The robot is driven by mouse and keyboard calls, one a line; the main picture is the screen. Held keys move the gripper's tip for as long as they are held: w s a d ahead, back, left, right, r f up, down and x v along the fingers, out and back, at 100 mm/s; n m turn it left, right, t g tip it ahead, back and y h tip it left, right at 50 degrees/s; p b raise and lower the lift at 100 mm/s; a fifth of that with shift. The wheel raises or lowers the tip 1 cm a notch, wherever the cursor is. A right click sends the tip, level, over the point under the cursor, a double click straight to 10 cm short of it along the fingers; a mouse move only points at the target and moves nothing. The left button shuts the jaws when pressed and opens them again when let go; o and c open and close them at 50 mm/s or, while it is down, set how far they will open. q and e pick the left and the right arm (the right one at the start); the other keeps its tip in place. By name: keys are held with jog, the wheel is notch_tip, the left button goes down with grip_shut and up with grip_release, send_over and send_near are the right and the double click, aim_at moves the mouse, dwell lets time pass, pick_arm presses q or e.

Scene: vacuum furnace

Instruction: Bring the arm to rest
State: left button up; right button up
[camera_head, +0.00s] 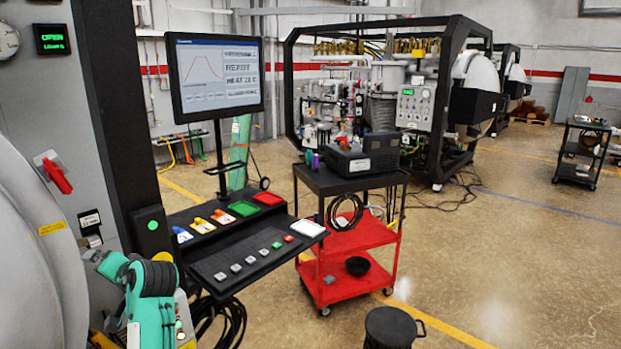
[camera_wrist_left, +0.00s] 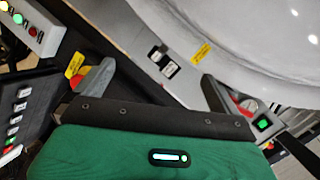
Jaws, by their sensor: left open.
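My left arm, teal and grey, is folded at the lower left of the head view, in front of the grey furnace (camera_head: 35,240) and left of the control console (camera_head: 250,262). My left gripper (camera_wrist_left: 155,88) shows in the left wrist view with its two fingers wide apart and nothing between them. Beyond the fingers are the furnace's grey panel with a yellow label (camera_wrist_left: 202,53) and rocker switches (camera_wrist_left: 163,62). No contact with the furnace can be made out. In the head view my left fingers cannot be made out clearly. My right gripper is in neither view.
A red-handled switch (camera_head: 55,175) is on the furnace front. A monitor (camera_head: 215,75) stands above the console.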

pick_arm(q)
jog(key=s+d+f+m+h, duration=0.1)
jog(key=s+d+f+h, duration=0.3)
jog(key=s+f, duration=0.55)
jog(key=s+d+f+h, duration=0.3)
jog(key=s+d+f, duration=0.35)
jog(key=f, duration=0.55)
jog(key=s+d+f+g+h, duration=0.25)
jog(key=s+d, duration=0.25)
jog(key=s, duration=0.6)
jog(key=s+d+f+g+h, duration=0.1)
jog(key=s+d+f+h, duration=0.4)
jog(key=s, duration=0.7)
notch_tip(320, 180, down, 30)
jog(key=f+g+y, duration=0.1)
jog(key=g+y, duration=0.1)
jog(key=s+a+f+b, duration=0.1)
jog(key=s+a+f, duration=0.1)
jog(key=s+f, duration=1.7)
jog(key=shift+a+f+m+g+b, duration=0.3)
jog(key=shift+a+f+g, duration=0.05)
jog(key=shift+f, duration=0.3)
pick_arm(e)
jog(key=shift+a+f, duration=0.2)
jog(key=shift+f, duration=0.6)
